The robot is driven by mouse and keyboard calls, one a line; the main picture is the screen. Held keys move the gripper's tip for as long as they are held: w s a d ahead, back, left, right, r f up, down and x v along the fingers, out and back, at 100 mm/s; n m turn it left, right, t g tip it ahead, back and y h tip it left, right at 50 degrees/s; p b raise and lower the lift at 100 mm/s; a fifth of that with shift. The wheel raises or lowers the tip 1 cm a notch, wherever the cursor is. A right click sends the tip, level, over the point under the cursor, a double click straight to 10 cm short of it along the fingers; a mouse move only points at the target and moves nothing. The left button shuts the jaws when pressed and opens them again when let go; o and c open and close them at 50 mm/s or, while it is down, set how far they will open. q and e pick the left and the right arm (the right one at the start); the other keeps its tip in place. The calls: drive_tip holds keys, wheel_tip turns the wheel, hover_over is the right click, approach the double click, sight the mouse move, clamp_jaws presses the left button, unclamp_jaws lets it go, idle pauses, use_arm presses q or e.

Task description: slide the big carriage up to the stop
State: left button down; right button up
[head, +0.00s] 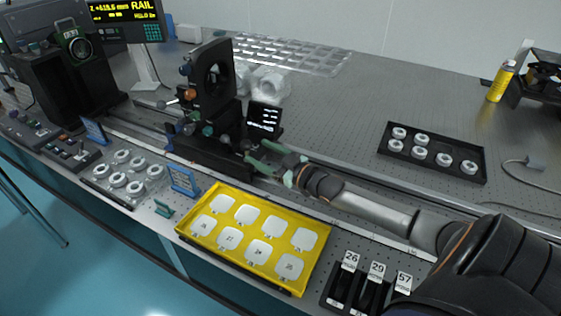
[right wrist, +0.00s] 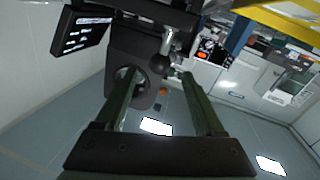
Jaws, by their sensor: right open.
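The big carriage (head: 205,110) is black, with an upright plate that has a round hole, and stands on the long rail (head: 350,186). Knobs of several colours show on its left and front sides. My right gripper (head: 256,157) is at the carriage's right side, its green fingers open. In the right wrist view a black ball knob (right wrist: 160,64) on a metal stem shows between and just beyond the open fingertips (right wrist: 160,82); I cannot tell whether they touch it. I cannot make out the stop for certain. My left gripper is not in view.
A yellow tray (head: 186,236) of white pieces lies in front of the rail, and white rings stand at its left. A black tray (head: 436,170) of rings lies at the back right. A dark machine (head: 72,75) stands at the rail's left. A display (head: 125,10) reads RAIL.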

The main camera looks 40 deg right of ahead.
sight(250, 147)
drive_tip(key=s+d, duration=0.1)
drive_tip(key=s, duration=0.5)
drive_tip(key=shift+s, duration=0.2)
drive_tip(key=shift+w+d+p, duration=0.1)
drive_tip(key=shift+d+p, duration=0.15)
drive_tip(key=shift+p, duration=0.1)
drive_tip(key=shift+w+a+b, duration=0.2)
drive_tip(key=shift+w+a, duration=0.25)
drive_tip(key=shift+w, duration=1.55)
drive_tip(key=shift+w+a+b, duration=0.15)
drive_tip(key=shift+w+a, duration=0.3)
drive_tip(key=shift+w, duration=1.6)
drive_tip(key=shift+w+a+b, duration=0.2)
drive_tip(key=shift+w+a, duration=0.25)
drive_tip(key=shift+w, duration=1.55)
drive_tip(key=shift+c, duration=0.3)
clamp_jaws()
